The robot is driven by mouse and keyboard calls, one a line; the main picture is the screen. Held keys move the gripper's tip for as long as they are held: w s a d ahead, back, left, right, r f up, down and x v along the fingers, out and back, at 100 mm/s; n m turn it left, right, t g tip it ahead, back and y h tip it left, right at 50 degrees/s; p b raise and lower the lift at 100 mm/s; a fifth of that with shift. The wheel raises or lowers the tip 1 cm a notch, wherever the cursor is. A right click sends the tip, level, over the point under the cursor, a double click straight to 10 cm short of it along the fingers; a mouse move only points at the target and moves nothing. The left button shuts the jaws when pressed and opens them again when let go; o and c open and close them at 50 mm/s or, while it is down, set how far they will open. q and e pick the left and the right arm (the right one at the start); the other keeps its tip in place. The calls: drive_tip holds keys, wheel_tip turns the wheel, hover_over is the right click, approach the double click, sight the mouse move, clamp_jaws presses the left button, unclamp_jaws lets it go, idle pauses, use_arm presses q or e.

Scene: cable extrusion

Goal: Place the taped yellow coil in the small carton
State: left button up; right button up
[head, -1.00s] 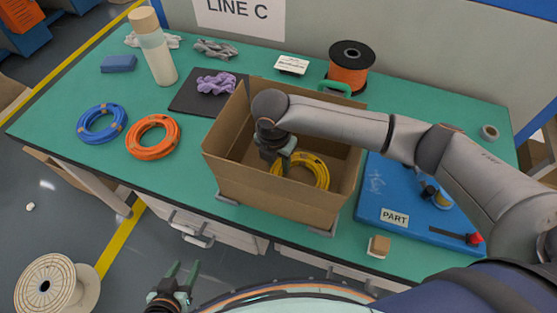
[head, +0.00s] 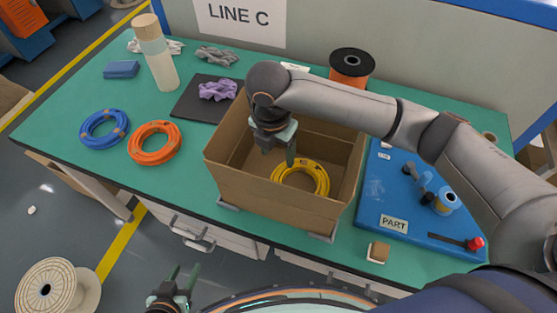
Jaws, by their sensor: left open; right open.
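The yellow coil (head: 318,173) lies inside the open carton (head: 262,198), toward its right side, with dark tape bands on it. My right gripper (head: 278,156) is open and empty over the carton, above and to the left of the coil and apart from it. My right arm crosses over the carton's back right part and hides some of its rim. My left gripper (head: 180,277) is open and empty, low in front of the table.
A blue coil (head: 104,130) and an orange coil (head: 154,143) lie on the green table at left, near a bottle (head: 158,60) and a dark mat (head: 190,104). A blue PART board (head: 405,205) lies right of the carton. An orange spool (head: 350,68) stands behind.

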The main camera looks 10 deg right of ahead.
drive_tip(key=shift+s+a+r, duration=0.1)
drive_tip(key=shift+r, duration=0.95)
drive_tip(key=shift+s+a+r, duration=0.1)
drive_tip(key=shift+r, duration=0.95)
